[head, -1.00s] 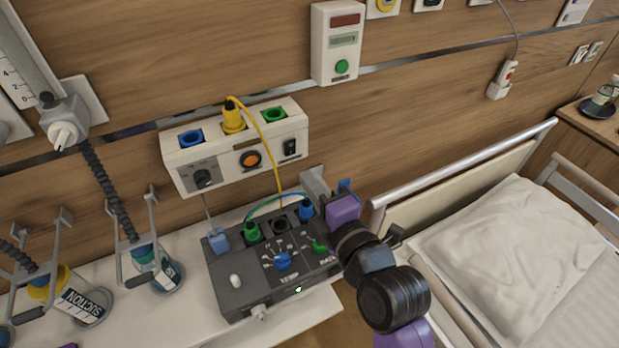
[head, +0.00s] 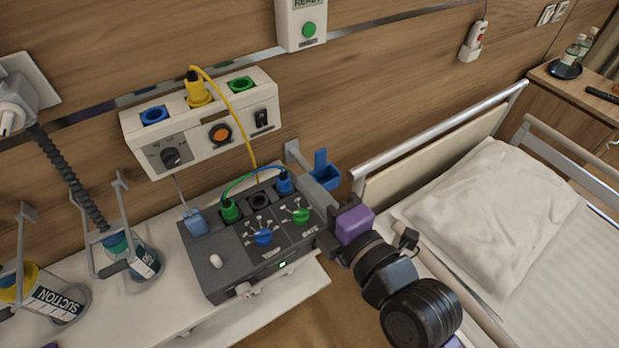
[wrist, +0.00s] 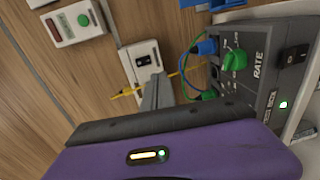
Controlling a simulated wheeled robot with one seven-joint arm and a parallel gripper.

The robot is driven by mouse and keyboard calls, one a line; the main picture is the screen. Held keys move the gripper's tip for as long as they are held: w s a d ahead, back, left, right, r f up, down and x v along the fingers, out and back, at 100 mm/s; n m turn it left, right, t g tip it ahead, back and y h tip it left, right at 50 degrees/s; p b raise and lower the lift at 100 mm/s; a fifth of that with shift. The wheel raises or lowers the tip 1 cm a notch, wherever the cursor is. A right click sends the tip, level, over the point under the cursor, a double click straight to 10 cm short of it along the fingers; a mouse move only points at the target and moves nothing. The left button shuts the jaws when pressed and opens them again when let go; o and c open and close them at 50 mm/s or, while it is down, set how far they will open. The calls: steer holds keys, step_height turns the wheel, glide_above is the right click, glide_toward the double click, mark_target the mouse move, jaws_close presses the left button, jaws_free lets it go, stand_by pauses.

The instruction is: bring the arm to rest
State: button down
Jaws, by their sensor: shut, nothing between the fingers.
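My gripper (head: 297,157) is in the head view, above and beside the right back corner of the dark control unit. Its grey fingers are together and empty, pointing toward the wall. The wrist view also shows my gripper (wrist: 157,80), with the closed fingers rising beyond its dark edge and purple housing. The control unit (head: 225,274) stands on a white shelf, with a blue knob and a green RATE knob on its face. Green and blue plugs sit in its top. In the wrist view the control unit (wrist: 258,100) is at the right.
A white socket panel (head: 190,140) with a yellow plug and cable is on the wall. A small blue holder (head: 324,173) is just beyond my gripper. The bed rail (head: 440,130) and pillow (head: 490,210) lie to the right.

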steer(key=s+d+f+m+t+h, duration=0.1)
steer(key=s+d+m+t+h, duration=0.1)
steer(key=s+d+m, duration=0.55)
steer(key=s+d+m+t+h, duration=0.25)
steer(key=d+m, duration=0.25)
steer(key=m, duration=0.5)
steer(key=s+d+f+m+g+h, duration=0.1)
steer(key=s+d+f+m, duration=0.1)
steer(key=s, duration=0.5)
steer(key=s+d+f+m+g+h, duration=0.1)
steer(key=s+d+f+m+h, duration=0.1)
steer(key=s, duration=0.5)
steer(key=s+d+f+m+g+h, duration=0.1)
steer(key=s+d+f+m+h, duration=0.1)
steer(key=s, duration=0.5)
steer(key=shift+s+d+f+m+g, duration=0.2)
steer(key=shift+d+f+m+g, duration=0.35)
steer(key=shift+d, duration=0.6)
steer(key=shift+a+r, duration=0.1)
steer(key=shift+r, duration=0.05)
